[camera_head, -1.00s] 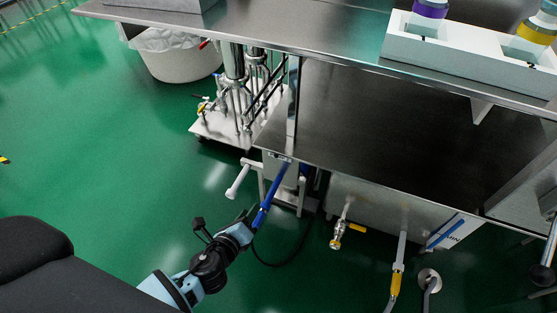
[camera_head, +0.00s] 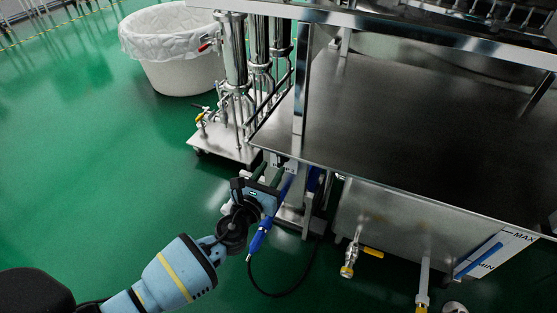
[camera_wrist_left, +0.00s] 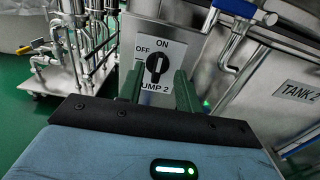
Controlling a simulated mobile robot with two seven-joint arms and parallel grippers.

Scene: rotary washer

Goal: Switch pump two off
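The pump two switch (camera_wrist_left: 157,68) is a black rotary knob on a white plate marked ON, OFF and PUMP 2 in the left wrist view. Its grip bar stands about upright, towards ON. My left gripper (camera_wrist_left: 158,80) is open, with one green finger on each side of the knob in the picture; I cannot tell whether the fingertips reach around it. No contact shows. In the head view my left gripper (camera_head: 267,174) is by the metal box under the steel table's left corner, and the knob is hidden there. My right gripper is not in view.
The steel table (camera_head: 400,120) overhangs to the right of my left gripper. A wheeled pipe stand (camera_head: 225,142) and a white bin (camera_head: 180,75) stand behind it. A tank labelled TANK 2 (camera_wrist_left: 297,92) is at the right. Green floor (camera_head: 100,170) is free on the left.

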